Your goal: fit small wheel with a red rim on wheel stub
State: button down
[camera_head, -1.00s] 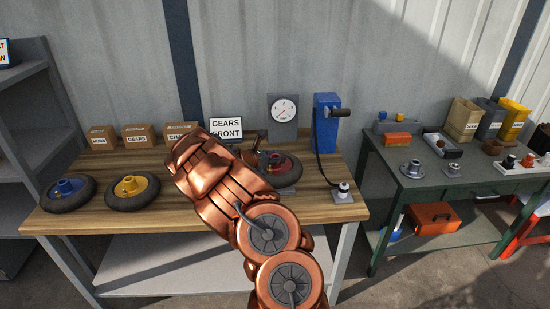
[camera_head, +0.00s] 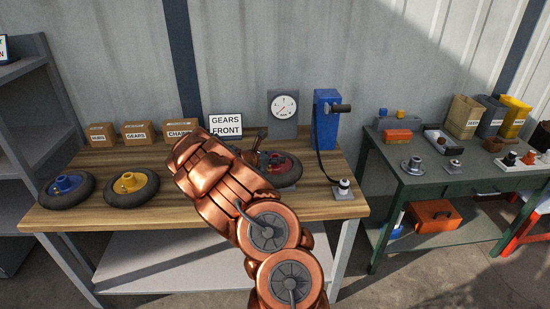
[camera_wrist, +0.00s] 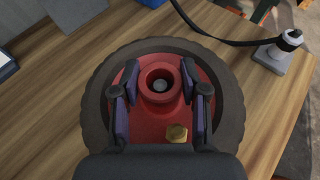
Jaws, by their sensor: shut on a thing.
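The small wheel with a red rim (camera_wrist: 104,80) lies flat on the wooden workbench, a black tyre around a red disc. Its raised red hub (camera_wrist: 161,84) has a hole in the middle, and a brass-coloured fitting (camera_wrist: 176,133) sits on the disc. My gripper (camera_wrist: 161,100) is over the wheel, its two fingers on either side of the hub and shut on it. In the head view the wheel (camera_head: 290,170) is partly behind my arm. A round flanged stub (camera_head: 412,164) stands on the green table at right; I cannot tell whether it is the wheel stub.
A blue-rimmed wheel (camera_head: 66,187) and a yellow-rimmed wheel (camera_head: 132,188) lie at the bench's left. A gauge (camera_head: 283,108), a blue pump post (camera_head: 326,120) with a hose and a "GEARS FRONT" sign (camera_head: 226,124) stand behind.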

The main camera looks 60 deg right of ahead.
jog(key=c, duration=0.8)
grip_release()
jog(key=shift+o, duration=1.4)
jog(key=shift+f, duration=0.1)
jog(key=shift+a, duration=0.15)
jog(key=v, duration=1.1)
jog(key=shift+a, duration=0.35)
